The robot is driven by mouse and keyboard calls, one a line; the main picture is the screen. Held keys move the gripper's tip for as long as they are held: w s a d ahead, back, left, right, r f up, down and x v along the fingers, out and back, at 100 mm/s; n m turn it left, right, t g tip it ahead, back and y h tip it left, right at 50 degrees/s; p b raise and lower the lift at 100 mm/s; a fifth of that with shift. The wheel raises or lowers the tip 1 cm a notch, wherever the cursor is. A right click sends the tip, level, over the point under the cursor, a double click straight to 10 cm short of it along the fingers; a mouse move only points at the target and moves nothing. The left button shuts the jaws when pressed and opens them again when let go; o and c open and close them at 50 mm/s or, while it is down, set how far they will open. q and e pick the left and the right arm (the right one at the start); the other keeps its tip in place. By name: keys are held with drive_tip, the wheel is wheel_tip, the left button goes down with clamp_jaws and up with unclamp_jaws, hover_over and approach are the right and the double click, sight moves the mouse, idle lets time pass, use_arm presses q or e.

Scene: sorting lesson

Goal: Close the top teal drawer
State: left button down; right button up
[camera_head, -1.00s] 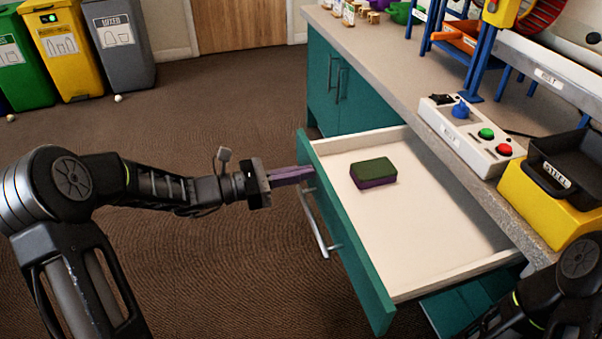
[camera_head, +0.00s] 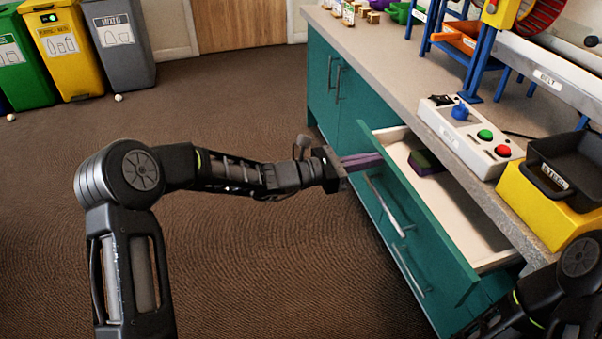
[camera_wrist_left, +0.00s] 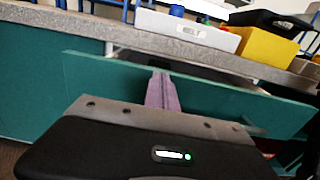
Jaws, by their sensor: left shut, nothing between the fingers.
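The top teal drawer (camera_head: 425,215) is partly open, its front standing out from the cabinet. Inside it, on the pale bottom, lies a green and purple block (camera_head: 425,162), partly hidden by the drawer front. My left gripper (camera_head: 378,160) is shut and empty, its purple fingertips at the outer face of the drawer front near its far end, above the handle (camera_head: 386,205). In the left wrist view the fingers (camera_wrist_left: 162,80) reach the drawer front (camera_wrist_left: 210,97); whether they touch cannot be told for sure. Part of my right arm shows at lower right; its gripper is out of view.
Above the drawer is the counter (camera_head: 395,60) with a button box (camera_head: 470,135), a yellow block (camera_head: 545,205) and a black tray (camera_head: 560,165). A lower drawer handle (camera_head: 408,272) juts out below.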

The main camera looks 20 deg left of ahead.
sight(388, 156)
use_arm(q)
drive_tip(key=x, duration=0.7)
use_arm(e)
drive_tip(key=shift+f, duration=0.15)
use_arm(q)
drive_tip(key=shift+a, duration=0.1)
